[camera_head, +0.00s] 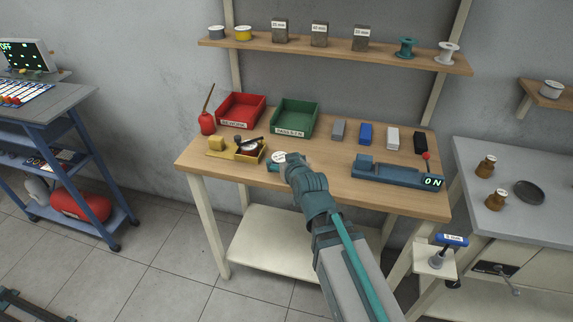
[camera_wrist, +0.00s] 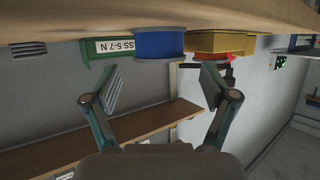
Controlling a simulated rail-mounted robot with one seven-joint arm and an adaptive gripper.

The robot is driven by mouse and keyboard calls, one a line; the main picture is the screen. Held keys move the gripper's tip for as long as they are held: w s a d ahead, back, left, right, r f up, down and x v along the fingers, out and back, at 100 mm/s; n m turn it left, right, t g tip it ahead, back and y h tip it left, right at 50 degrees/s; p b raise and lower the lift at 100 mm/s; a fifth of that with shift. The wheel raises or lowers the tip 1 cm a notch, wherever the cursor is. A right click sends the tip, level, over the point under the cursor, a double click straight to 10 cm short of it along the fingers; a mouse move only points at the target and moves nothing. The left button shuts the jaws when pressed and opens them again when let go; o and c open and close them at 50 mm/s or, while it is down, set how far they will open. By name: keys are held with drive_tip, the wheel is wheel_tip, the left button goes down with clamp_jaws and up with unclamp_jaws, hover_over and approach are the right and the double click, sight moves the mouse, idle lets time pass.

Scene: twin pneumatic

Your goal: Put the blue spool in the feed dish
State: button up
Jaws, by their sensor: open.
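The blue spool (camera_wrist: 159,43) stands on the workbench in the wrist view, which is upside down. It is straight ahead, between the lines of my fingers. In the head view its pale round top (camera_head: 279,157) shows just left of my gripper, its side mostly hidden. My gripper (camera_wrist: 160,84) is open and empty, with one finger to each side in the wrist view. The fingers look short of the spool. A dark round dish (camera_head: 530,192), possibly the feed dish, lies on the grey table at the right. No label confirms it.
A blue device (camera_head: 398,175) with an ON display stands right. Bottles (camera_head: 486,166) stand by the dish.

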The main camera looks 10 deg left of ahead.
drive_tip(key=shift+s+d+b, duration=0.3)
drive_tip(key=shift+s+b, duration=0.25)
drive_tip(key=shift+b, duration=0.1)
drive_tip(key=shift+w+b, duration=0.1)
drive_tip(key=shift+b, duration=1.15)
drive_tip(key=shift+b, duration=0.55)
drive_tip(key=b, duration=0.3)
drive_tip(key=shift+s+d+r, duration=0.1)
drive_tip(key=shift+s+r, duration=0.05)
drive_tip(key=shift+s, duration=0.15)
drive_tip(key=b, duration=0.2)
drive_tip(key=s+b, duration=0.1)
drive_tip(key=b, duration=0.1)
drive_tip(key=shift+d+r, duration=0.2)
drive_tip(key=shift+o, duration=0.4)
drive_tip(key=shift+s+d+r+b, duration=0.15)
drive_tip(key=shift+s+r+b, duration=0.15)
drive_tip(key=shift+b, duration=0.65)
drive_tip(key=shift+r, duration=0.1)
